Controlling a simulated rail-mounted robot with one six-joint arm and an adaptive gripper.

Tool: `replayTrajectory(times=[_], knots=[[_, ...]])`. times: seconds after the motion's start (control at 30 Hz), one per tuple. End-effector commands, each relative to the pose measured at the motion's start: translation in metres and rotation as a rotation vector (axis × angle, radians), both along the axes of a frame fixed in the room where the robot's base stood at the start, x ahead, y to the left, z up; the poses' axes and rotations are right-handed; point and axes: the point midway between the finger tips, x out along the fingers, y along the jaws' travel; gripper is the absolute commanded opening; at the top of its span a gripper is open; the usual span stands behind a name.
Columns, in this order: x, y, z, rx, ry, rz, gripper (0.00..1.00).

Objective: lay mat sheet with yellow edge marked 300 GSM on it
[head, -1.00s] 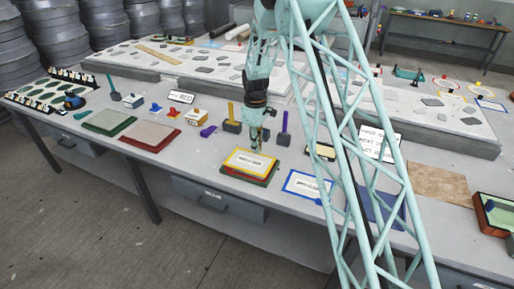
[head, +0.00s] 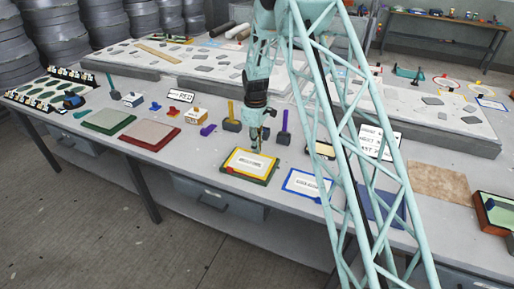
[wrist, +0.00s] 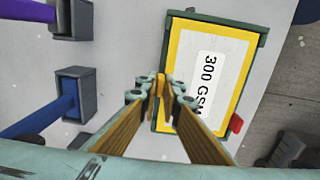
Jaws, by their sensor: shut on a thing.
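The mat sheet with a yellow edge (head: 268,160) shows in the head view over a green-framed tray (head: 232,174). In the wrist view the yellow-edged sheet (wrist: 228,41), marked 300 GSM, lies flat within the outline of the green frame (wrist: 216,18). A red tab (wrist: 236,123) sticks out at its side; what it belongs to is hidden. My gripper (wrist: 161,87) is shut on a small yellow piece at the sheet's edge; it also shows in the head view (head: 256,149). I cannot tell whether the sheet touches what is beneath it.
A blue-edged sheet (head: 306,185) lies just right of the tray. Green (head: 108,121) and red (head: 149,136) framed panels lie to the left. The table's front edge is close to the tray.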

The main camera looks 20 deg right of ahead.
Motion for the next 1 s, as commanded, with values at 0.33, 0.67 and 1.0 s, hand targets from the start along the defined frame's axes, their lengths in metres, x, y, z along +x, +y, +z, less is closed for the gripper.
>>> replayTrajectory(times=[0.33, 0.67, 1.0], knots=[[0.0006, -0.0005, 0.0014, 0.019, 0.027, -0.001, 0.00], [0.0001, -0.0003, 0.0004, 0.034, 0.049, -0.001, 0.00], [0.0001, -0.0001, 0.0003, 0.034, 0.049, -0.001, 0.00]])
